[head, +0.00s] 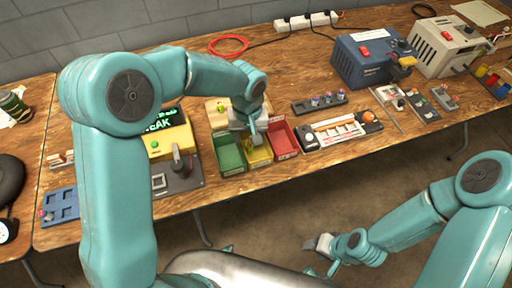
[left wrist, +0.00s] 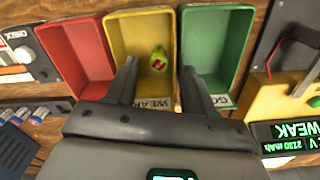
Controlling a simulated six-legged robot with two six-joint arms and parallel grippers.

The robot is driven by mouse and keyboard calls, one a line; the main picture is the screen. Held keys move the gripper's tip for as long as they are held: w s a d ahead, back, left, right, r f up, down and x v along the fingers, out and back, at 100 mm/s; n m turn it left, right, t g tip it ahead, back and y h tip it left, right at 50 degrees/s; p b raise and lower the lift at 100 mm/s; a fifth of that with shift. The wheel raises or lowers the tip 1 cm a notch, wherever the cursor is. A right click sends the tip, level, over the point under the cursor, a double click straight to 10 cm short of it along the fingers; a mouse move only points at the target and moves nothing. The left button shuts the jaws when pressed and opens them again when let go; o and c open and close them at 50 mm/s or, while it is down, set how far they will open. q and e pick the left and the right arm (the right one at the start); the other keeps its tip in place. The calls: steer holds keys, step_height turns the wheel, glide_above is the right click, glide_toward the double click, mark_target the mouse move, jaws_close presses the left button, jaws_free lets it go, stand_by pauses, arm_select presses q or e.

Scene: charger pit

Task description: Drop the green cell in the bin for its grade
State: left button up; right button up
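The green cell (left wrist: 158,58) is inside the yellow bin (left wrist: 118,38), seen partly end-on; I cannot tell whether it rests on the floor of the bin. The yellow bin bears a WEAK label. My left gripper (left wrist: 158,80) is over the near part of this bin, fingers spread wide, with nothing between them. In the head view the left gripper (head: 256,137) hangs over the yellow bin (head: 259,158). The green bin (head: 230,156) and red bin (head: 284,139) stand either side. The tester (left wrist: 290,105) display reads WEAK. My right gripper (head: 322,250) is away from the table; its finger gap is unclear.
Blue (head: 365,62) and beige (head: 442,48) machines stand at the back right.

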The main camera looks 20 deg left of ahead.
arm_select(q)
step_height(320, 180, up, 16)
steer(key=p, duration=0.1)
steer(key=shift+r, duration=0.15)
stand_by(0.3)
steer(key=shift+s, duration=0.15)
stand_by(0.4)
